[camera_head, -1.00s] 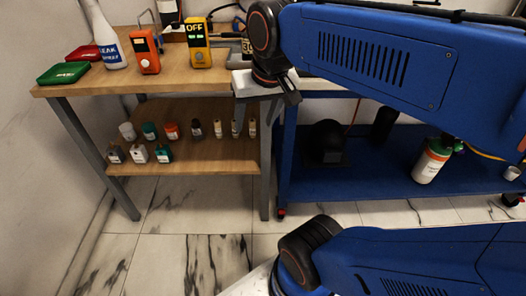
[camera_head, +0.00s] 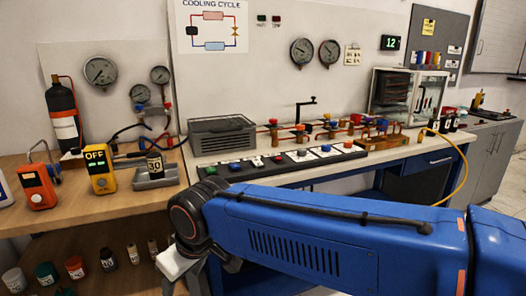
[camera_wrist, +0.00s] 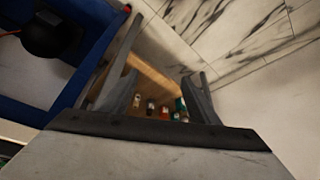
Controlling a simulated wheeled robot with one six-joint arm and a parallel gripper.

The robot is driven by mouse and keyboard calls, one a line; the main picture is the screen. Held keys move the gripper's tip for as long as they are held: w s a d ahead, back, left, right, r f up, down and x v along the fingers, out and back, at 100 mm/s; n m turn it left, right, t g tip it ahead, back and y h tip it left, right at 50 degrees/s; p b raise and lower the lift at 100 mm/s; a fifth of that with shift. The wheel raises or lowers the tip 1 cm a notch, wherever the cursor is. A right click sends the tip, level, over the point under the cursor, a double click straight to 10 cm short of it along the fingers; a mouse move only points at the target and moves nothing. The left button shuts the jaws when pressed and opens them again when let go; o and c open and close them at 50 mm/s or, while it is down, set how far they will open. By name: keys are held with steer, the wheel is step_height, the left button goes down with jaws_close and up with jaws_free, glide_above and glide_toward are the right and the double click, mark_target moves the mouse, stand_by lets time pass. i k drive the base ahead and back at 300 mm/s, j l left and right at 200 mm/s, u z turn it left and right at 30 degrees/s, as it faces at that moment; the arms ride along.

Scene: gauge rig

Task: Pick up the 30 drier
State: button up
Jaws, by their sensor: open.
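The 30 drier (camera_head: 155,165) is a small dark cylinder with a pale label reading 30. In the head view it stands upright on a grey tray (camera_head: 160,182) at the right part of the wooden bench. My gripper (camera_wrist: 168,50) shows in the wrist view with its two dark fingers spread apart and nothing between them. In the head view my arm's end hangs at the bench's front right edge, lower and nearer than the drier; the fingers are mostly hidden there. The drier is not seen in the wrist view.
A yellow meter (camera_head: 101,170) reading OFF and an orange meter (camera_head: 37,186) stand left of the drier. A grey ribbed box (camera_head: 222,135) stands to its right. Several small bottles (camera_wrist: 160,110) sit on the lower shelf. A blue cart (camera_wrist: 40,85) is near the gripper.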

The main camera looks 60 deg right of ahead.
mark_target(433, 123)
steer(key=l+z, duration=0.1)
steer(key=z, duration=2.85)
steer(key=i+l, duration=0.25)
steer(key=i, duration=0.2)
steer(key=i+l, duration=0.25)
steer(key=i, duration=0.2)
steer(key=i+l+z, duration=0.1)
steer(key=i+l, duration=0.2)
steer(key=i, duration=0.15)
